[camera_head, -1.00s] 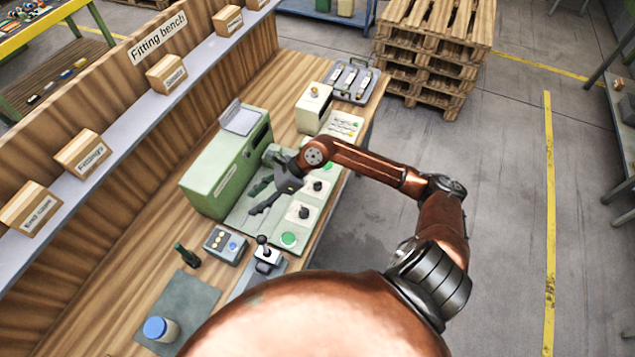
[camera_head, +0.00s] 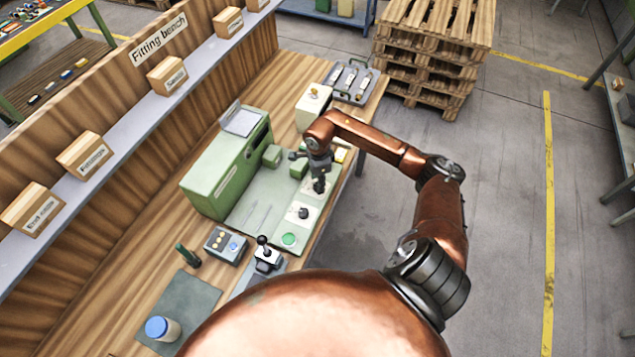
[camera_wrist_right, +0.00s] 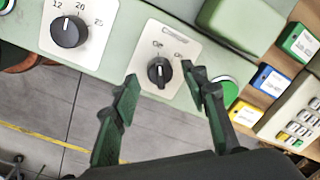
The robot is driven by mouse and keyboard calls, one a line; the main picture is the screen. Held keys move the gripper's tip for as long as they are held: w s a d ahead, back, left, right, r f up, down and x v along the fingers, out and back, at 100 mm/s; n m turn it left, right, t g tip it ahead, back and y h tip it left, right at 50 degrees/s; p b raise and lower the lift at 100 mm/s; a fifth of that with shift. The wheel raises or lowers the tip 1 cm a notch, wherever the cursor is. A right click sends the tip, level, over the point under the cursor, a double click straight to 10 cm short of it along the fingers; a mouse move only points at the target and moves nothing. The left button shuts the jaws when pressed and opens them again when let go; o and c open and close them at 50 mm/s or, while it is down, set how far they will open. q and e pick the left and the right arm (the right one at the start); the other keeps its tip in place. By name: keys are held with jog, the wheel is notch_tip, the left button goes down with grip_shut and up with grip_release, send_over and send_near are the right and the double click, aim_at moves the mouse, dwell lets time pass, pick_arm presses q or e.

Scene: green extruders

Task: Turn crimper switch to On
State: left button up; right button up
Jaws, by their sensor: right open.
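The crimper switch (camera_wrist_right: 159,73) is a black knob on a white plate labelled "Crimper", with "Off" and "On" marks, in the right wrist view. Its ridge appears to point up towards "Off". My right gripper (camera_wrist_right: 160,83) is open, with one dark green finger on each side of the knob. Contact with the knob cannot be told. In the head view my right gripper (camera_head: 320,184) points down over the front edge of the green machine (camera_head: 225,165) and largely hides the switch. My left gripper is not in view.
A larger dial (camera_wrist_right: 70,32) marked 12, 20, 25 is beside the crimper plate. A green button (camera_wrist_right: 225,92) sits on its other side. In the head view, a joystick box (camera_head: 266,258) and a button box (camera_head: 226,244) stand on the wooden bench.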

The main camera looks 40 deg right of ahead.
jog(key=shift+f, duration=0.65)
grip_shut()
